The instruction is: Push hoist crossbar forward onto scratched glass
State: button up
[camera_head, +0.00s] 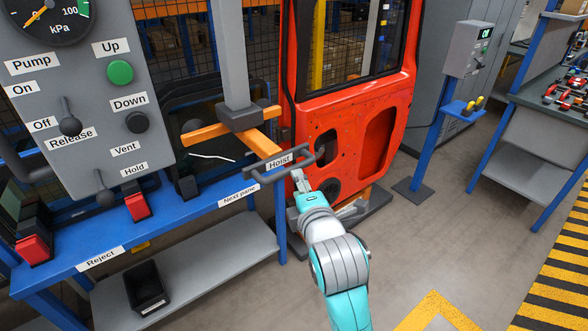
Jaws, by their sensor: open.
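The hoist crossbar is an orange bar (262,144) on a grey block under a grey vertical column (230,60). A grey handle (262,178) labelled "Hoist" sticks out at its right end. The scratched glass (205,172) is a dark-edged pane standing behind the bar, with a white scratch line across it. The bar and the column hide part of the pane; I cannot tell whether the bar touches it. My gripper (298,181) is open and empty, close to the right end of the handle and just below it; contact is not clear.
A red door (365,125) stands behind my gripper. A grey control panel (90,130) with gauge and levers is at left, above a blue bench (75,254) labelled "Reject" and "Next pane". A blue post (436,130) and workbench are at right. Grey floor is open at lower right.

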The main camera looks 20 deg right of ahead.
jog(key=x, duration=0.8)
jog(key=shift+w, duration=0.4)
grip_shut()
